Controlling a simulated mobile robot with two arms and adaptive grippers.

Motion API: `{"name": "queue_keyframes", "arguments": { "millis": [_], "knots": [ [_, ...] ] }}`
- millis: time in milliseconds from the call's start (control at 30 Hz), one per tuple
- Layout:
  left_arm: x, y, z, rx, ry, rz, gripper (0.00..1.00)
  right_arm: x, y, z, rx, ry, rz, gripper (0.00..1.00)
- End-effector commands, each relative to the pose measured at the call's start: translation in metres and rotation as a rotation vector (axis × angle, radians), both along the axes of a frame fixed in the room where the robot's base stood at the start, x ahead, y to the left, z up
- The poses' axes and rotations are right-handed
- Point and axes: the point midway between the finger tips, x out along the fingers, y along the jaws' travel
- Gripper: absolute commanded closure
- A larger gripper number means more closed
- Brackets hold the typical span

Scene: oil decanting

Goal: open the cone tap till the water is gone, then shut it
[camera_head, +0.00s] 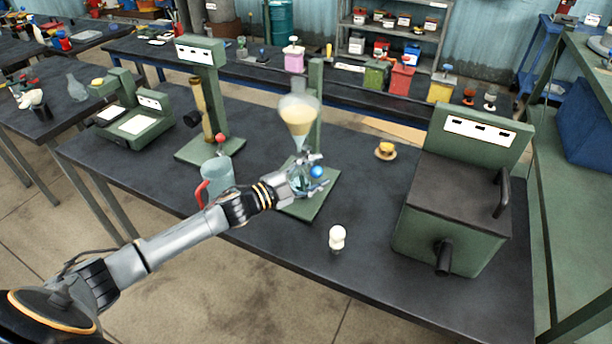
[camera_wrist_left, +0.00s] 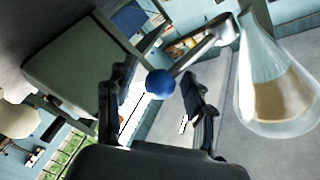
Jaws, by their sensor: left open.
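The glass cone (camera_head: 300,112) hangs on a green stand and holds a pale yellowish liquid. In the left wrist view the cone (camera_wrist_left: 278,95) stands at the right with tan liquid inside. The tap's blue ball knob (camera_head: 316,171) is below the cone. In the left wrist view the blue knob (camera_wrist_left: 160,83) is on the end of a metal lever, between my fingers. My left gripper (camera_head: 306,174) is open around the knob, with the fingers apart. It partly hides glass under the cone. My right gripper is out of view.
A jug with a red handle (camera_head: 216,175) stands left of the cone stand. A white bulb-shaped knob (camera_head: 337,238) stands at the front. A large green box (camera_head: 455,205) fills the right of the table. A small yellow-topped dish (camera_head: 385,150) lies between.

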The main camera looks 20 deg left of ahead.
Motion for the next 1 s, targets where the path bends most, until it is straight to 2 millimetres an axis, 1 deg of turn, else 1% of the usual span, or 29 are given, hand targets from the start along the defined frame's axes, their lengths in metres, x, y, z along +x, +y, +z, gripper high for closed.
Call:
{"name": "queue_keyframes", "arguments": {
  "millis": [167,400,600,800,1000],
  "knots": [
    [-0.018,0.012,-0.002,0.001,0.004,0.001,0.47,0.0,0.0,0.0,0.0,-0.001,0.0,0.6],
    [-0.058,0.038,-0.002,0.002,0.006,0.002,0.47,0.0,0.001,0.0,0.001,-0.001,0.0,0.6],
    [-0.086,0.055,-0.002,0.002,0.006,0.002,0.47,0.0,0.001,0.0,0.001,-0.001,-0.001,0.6],
    [-0.099,0.065,-0.001,0.002,0.003,0.003,0.47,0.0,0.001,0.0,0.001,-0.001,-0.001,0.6],
    [-0.102,0.067,-0.001,0.001,0.002,0.002,0.47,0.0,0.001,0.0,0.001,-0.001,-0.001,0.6]
  ]
}}
